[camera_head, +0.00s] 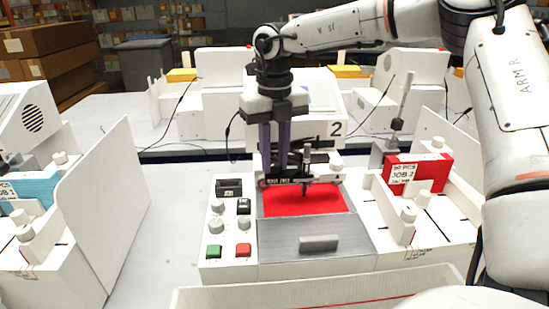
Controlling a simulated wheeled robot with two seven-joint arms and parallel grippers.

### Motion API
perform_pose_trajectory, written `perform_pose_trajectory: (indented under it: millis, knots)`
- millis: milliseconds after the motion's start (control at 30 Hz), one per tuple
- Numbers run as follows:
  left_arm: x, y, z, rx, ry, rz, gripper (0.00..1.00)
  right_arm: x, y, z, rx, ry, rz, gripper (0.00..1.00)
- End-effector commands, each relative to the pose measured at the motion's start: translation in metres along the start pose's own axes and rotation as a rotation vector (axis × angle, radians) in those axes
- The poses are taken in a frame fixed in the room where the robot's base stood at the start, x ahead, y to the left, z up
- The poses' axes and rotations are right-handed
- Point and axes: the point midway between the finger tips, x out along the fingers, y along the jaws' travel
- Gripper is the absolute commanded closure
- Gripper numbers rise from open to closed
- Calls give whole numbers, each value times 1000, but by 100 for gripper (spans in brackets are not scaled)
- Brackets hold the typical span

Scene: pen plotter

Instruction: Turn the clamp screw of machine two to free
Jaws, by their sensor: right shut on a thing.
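Machine two (334,104), white and marked "2", stands in the middle of the table. Its carriage (318,180) holds a dark upright pen (306,170) above a red sheet (280,202). My right gripper (275,168) reaches down from above, fingers pointing down, at the left part of the carriage beside the pen. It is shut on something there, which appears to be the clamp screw. The screw is hidden by the fingers, so its turn position cannot be told. My left gripper is not in view.
A control panel (228,261) with knobs and green and red buttons is left of the red sheet. A red card stack (428,173) labelled "JOB 2" stands right. Tall white side panels (110,205) flank the machine. A white tray (220,298) lies in front.

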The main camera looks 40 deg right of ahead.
Motion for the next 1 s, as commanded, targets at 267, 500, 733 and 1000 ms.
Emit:
perform_pose_trajectory:
  millis: [267, 500, 733, 1000]
  knots:
    - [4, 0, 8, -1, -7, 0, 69, 0, 0, 0, -197, -2, -1, 100]
    - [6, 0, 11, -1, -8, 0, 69, 0, -1, 0, -424, -1, 0, 100]
    - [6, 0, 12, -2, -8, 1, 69, -1, -1, 0, -643, 0, -1, 100]
    - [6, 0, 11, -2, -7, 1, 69, -1, -1, 1, -900, 0, 0, 100]
